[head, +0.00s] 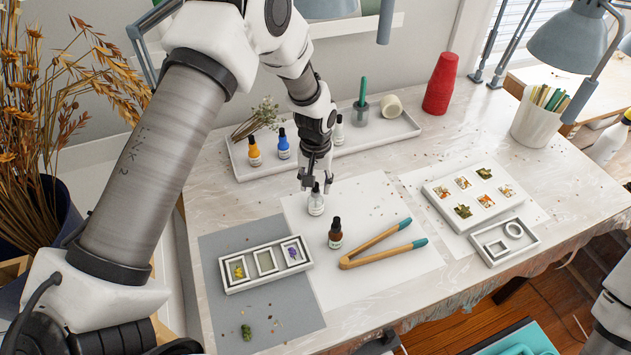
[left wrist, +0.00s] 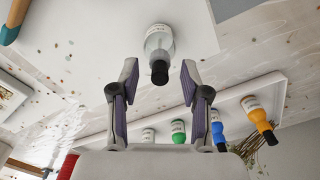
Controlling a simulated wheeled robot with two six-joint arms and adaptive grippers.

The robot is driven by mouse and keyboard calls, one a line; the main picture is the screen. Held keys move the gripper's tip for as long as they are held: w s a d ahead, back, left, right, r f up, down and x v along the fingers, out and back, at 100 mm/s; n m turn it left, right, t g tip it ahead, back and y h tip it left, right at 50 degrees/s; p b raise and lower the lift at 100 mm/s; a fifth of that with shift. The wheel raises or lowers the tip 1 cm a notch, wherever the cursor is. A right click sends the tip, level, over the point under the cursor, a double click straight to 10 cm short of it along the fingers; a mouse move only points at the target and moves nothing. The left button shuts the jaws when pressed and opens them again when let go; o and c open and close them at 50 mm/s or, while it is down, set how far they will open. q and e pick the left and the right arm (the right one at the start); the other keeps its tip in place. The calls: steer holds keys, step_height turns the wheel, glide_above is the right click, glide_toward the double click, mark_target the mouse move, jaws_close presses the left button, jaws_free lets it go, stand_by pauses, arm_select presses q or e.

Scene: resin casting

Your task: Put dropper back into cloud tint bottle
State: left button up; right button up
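A pale, clear bottle (head: 316,206) with a white label stands upright on the white sheet (head: 375,205), its dark dropper top on it. I take it for the cloud tint bottle, but I cannot read its label. My left gripper (head: 309,183) is just above it, pointing down. In the left wrist view the left gripper (left wrist: 158,84) is open, and the bottle (left wrist: 159,42) with its black dropper top (left wrist: 159,72) shows between and beyond the fingertips. I see no contact. The right gripper is out of view; only part of the right arm shows at the lower right.
Behind, a white tray (head: 240,165) holds orange (head: 254,155), blue (head: 283,148) and other bottles. A frame mould (head: 264,285) is front left; a flower tray (head: 440,207) is at right.

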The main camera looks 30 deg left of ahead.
arm_select(q)
steer(key=shift+r, duration=0.1)
step_height(320, 180, up, 12)
stand_by(0.5)
steer(key=shift+f, duration=0.2)
